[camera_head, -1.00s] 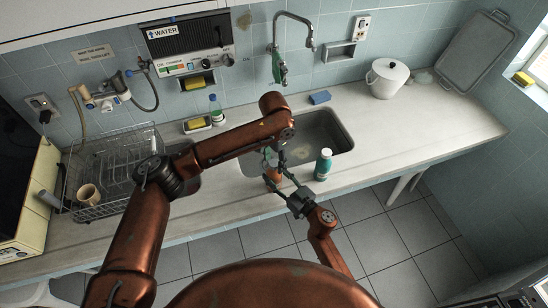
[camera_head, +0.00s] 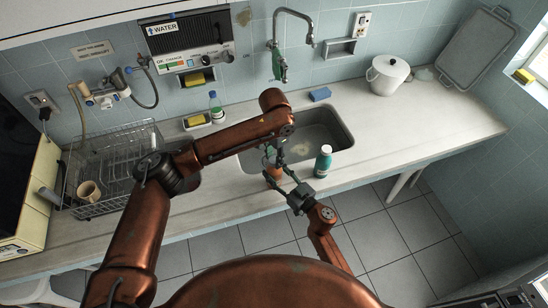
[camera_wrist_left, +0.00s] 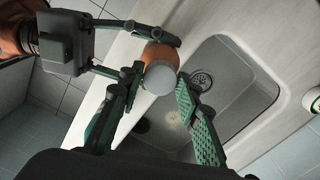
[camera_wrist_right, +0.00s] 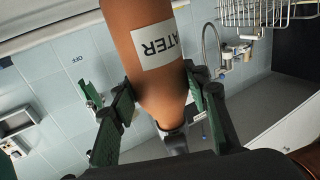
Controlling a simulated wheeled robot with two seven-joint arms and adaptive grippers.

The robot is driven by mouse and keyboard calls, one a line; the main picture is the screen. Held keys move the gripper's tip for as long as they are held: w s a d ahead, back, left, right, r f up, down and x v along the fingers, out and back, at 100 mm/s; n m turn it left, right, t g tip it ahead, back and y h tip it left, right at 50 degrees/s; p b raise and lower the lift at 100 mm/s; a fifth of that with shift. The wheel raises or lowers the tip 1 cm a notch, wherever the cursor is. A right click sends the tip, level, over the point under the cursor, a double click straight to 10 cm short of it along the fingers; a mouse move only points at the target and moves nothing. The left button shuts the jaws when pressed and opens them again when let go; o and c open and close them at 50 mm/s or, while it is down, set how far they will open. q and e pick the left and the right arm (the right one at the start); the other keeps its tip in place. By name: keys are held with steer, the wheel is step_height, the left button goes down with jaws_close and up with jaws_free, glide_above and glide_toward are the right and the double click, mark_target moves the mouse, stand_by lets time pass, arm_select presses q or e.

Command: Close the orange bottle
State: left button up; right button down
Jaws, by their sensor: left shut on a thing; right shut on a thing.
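The orange bottle (camera_head: 274,172) is small in the head view, above the sink's front edge. It shows close up in the right wrist view (camera_wrist_right: 140,45) with a white label. My right gripper (camera_head: 280,178) is shut around its body. In the left wrist view, a pale grey round cap (camera_wrist_left: 158,78) covers the near end of the orange bottle (camera_wrist_left: 160,53). My left gripper (camera_wrist_left: 158,82) has its fingers on both sides of the cap and is shut on it. I cannot tell how tightly the cap sits on the bottle.
A teal bottle with a white cap (camera_head: 323,161) stands close to the right of the grippers, by the sink (camera_head: 335,140). A blue sponge (camera_head: 320,94) lies behind the sink. A dish rack (camera_head: 112,172) stands at left. The counter at right is mostly clear.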

arm_select(q)
steer(key=m, duration=0.8)
steer(key=o, duration=1.3)
steer(key=shift+r, duration=2.25)
steer(key=shift+c, duration=0.5)
